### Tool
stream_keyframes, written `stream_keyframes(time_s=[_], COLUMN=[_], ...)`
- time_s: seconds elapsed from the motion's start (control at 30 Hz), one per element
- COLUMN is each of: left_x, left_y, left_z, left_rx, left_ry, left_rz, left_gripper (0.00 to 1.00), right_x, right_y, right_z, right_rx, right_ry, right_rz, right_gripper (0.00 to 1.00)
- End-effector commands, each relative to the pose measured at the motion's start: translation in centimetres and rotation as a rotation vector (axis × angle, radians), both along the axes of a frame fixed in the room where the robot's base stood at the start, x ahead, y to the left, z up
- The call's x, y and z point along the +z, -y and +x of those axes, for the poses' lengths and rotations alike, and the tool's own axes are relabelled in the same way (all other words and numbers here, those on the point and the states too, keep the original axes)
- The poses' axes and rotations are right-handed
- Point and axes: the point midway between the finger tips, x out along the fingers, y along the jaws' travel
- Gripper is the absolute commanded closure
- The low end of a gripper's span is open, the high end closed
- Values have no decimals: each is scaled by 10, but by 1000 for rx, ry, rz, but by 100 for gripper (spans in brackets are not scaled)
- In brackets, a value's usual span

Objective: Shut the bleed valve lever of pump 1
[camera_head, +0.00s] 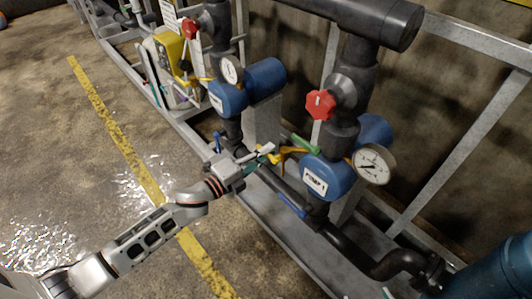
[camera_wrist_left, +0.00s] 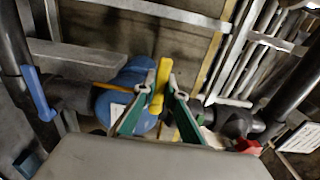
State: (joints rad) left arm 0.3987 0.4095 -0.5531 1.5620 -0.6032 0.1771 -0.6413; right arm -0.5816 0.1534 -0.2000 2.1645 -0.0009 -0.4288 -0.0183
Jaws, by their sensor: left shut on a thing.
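Pump 1 (camera_head: 325,178) is a blue pump with a white label, at the right in the head view. A yellow lever (camera_head: 288,152) sticks out from its left side, and its bar also shows in the left wrist view (camera_wrist_left: 161,75). My left gripper (camera_head: 268,154) is at the free end of this lever. In the left wrist view, its green-sided fingers (camera_wrist_left: 161,90) are closed on the yellow bar, one on each side. The lever's pivot is not clearly visible. My right gripper is not in view.
A green lever (camera_head: 306,145), a red handwheel (camera_head: 320,104) and a pressure gauge (camera_head: 373,164) are close around pump 1. A blue lever (camera_head: 291,206) sits lower on the pipe. A second blue pump (camera_head: 228,97) stands further left. The floor left of the metal frame is open.

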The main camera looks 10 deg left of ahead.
Motion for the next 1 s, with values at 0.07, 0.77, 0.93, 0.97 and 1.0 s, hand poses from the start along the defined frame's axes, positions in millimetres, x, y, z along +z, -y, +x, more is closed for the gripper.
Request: stream_keyframes(time_s=[0.07, 0.77, 0.93, 0.97, 1.0], left_x=[-1, 0, -1, -1, -1], left_y=[-1, -1, -8, -11, -15], left_z=[0, 0, -10, -14, -19], left_rx=[2, 1, 2, 1, 1], left_ry=[4, 3, 2, 2, 2], left_rz=[9, 6, 6, 6, 7], left_gripper=[100, 72, 72, 72, 72], right_x=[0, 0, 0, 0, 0], right_y=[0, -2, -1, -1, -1], right_z=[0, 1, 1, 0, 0], right_rx=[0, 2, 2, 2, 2], right_ry=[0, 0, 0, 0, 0], right_rz=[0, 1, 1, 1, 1], right_gripper=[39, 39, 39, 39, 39])
